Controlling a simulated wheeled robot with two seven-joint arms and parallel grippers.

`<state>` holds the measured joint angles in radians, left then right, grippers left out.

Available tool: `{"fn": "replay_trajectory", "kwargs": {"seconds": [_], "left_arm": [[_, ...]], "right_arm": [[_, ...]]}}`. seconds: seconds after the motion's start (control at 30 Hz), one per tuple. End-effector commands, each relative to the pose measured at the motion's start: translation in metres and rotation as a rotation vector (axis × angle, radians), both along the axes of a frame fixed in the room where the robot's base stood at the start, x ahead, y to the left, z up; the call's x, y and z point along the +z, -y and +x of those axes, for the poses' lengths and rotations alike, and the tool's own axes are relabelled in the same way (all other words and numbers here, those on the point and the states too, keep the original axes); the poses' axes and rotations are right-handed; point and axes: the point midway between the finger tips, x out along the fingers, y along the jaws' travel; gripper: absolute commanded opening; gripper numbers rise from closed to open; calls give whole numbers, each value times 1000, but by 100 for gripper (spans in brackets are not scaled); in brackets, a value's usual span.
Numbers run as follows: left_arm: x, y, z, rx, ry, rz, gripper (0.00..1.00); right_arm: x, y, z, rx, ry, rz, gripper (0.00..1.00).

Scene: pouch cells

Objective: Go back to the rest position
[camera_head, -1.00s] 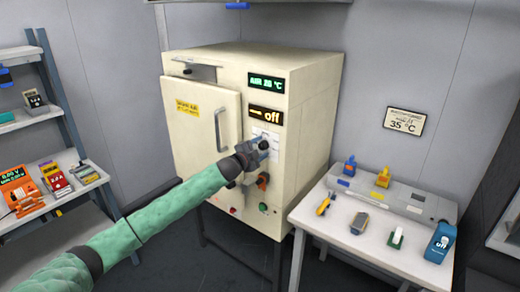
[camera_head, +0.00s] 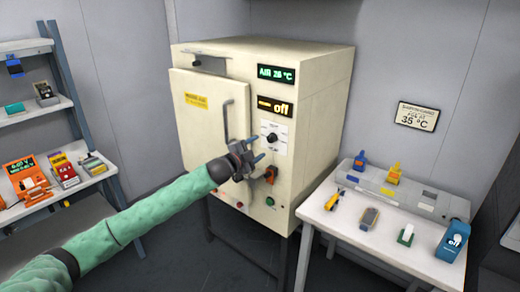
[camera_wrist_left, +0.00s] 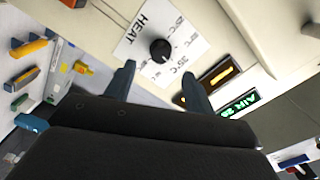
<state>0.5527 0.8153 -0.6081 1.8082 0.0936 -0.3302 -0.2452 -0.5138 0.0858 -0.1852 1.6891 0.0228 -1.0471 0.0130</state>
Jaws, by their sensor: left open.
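My left gripper (camera_head: 253,152) is open and empty in front of the cream oven (camera_head: 315,85), a little below and left of its black heat dial (camera_head: 272,137). In the left wrist view, my two fingers (camera_wrist_left: 157,80) are spread apart, with the heat dial (camera_wrist_left: 160,50) beyond and between their tips, not gripped. My left arm, in a green sleeve, reaches in from the lower left. My right gripper does not show.
The oven door (camera_head: 205,120) is closed; its displays (camera_head: 275,106) read off and an air temperature. A white table (camera_head: 345,225) with several small tools stands at right. Shelves (camera_head: 30,112) with meters stand at left.

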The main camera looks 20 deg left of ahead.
Motion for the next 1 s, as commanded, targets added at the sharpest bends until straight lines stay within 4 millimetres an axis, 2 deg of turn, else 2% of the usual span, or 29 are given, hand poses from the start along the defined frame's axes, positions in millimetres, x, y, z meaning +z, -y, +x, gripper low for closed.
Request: {"fn": "replay_trajectory", "kwargs": {"seconds": [0.57, 0.77, 0.9, 1.0], "left_arm": [[-1, -2, -1, 11, -16, -18, 54], [-20, -24, 5, 124, -117, -45, 54], [-28, -54, 12, 243, -187, -65, 54], [-29, -69, 17, 322, -223, -99, 54]], "right_arm": [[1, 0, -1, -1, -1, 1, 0], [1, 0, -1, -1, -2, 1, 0], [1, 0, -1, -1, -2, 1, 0], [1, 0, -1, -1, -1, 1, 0]]}}
